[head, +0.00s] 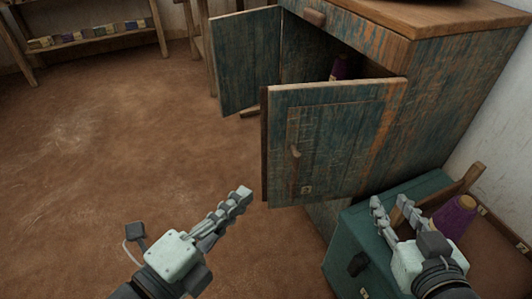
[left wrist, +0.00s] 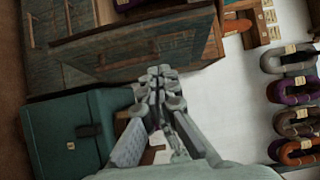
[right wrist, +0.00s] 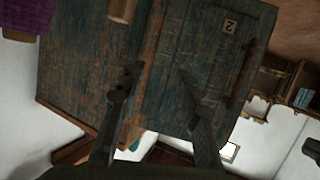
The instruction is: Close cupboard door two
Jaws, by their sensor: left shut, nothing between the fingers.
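The wooden cupboard (head: 455,95) has worn blue-green paint, and both its doors stand open. The nearer door (head: 345,135) has a small handle (head: 296,152) and a label; in the right wrist view the label (right wrist: 229,27) reads 2. The other door (head: 245,62) stands open further back. My left gripper (head: 243,192) is shut and empty, apart from the nearer door's left edge and low in the picture. My right gripper (head: 389,200) has its fingers apart, right of the nearer door and above a teal chest. I cannot tell whether it touches the door.
The teal chest (head: 345,250) stands by the cupboard, with a purple yarn cone (head: 455,215) beside it. A low shelf (head: 95,40) with small items is at the back left. The brown floor (head: 110,130) left of the doors is clear.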

